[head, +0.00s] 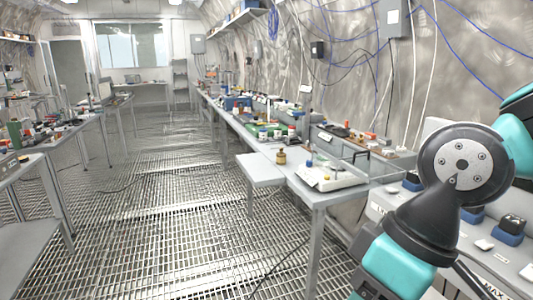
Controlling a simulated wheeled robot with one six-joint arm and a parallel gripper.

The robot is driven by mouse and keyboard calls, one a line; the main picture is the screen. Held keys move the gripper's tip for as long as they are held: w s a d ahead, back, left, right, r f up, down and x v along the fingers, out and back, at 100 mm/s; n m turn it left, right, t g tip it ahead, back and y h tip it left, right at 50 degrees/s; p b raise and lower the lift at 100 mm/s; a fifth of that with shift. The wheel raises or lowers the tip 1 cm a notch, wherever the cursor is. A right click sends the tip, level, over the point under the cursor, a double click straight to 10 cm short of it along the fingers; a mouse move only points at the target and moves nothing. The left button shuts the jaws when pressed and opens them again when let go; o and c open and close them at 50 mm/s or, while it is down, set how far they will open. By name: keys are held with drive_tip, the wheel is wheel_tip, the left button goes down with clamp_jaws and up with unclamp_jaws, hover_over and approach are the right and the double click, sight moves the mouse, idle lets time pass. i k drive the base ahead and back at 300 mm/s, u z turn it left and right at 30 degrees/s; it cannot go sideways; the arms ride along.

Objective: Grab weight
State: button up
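A small brass-coloured piece that looks like a weight (281,157) stands upright on the near end of the long right-hand bench (262,148), by the bench's left edge. A white scale-like device (330,177) with clear panels sits to its right, and a small blue-topped item (309,158) stands between them. My teal and black arm fills the right side of the head view, well to the right of the weight and apart from it. I cannot make out my gripper's fingers.
A lower side shelf (260,170) juts left from the bench. A white unit (490,245) with blue and black blocks stands at the right, partly behind my arm. Cluttered tables (60,140) line the left. The grated floor (165,215) between is clear apart from thin cables.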

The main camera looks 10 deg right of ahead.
sight(281, 158)
drive_tip(key=u, duration=0.65)
drive_tip(key=i, duration=3.2)
drive_tip(key=z, duration=0.75)
drive_tip(key=i, duration=0.35)
drive_tip(key=z, duration=0.25)
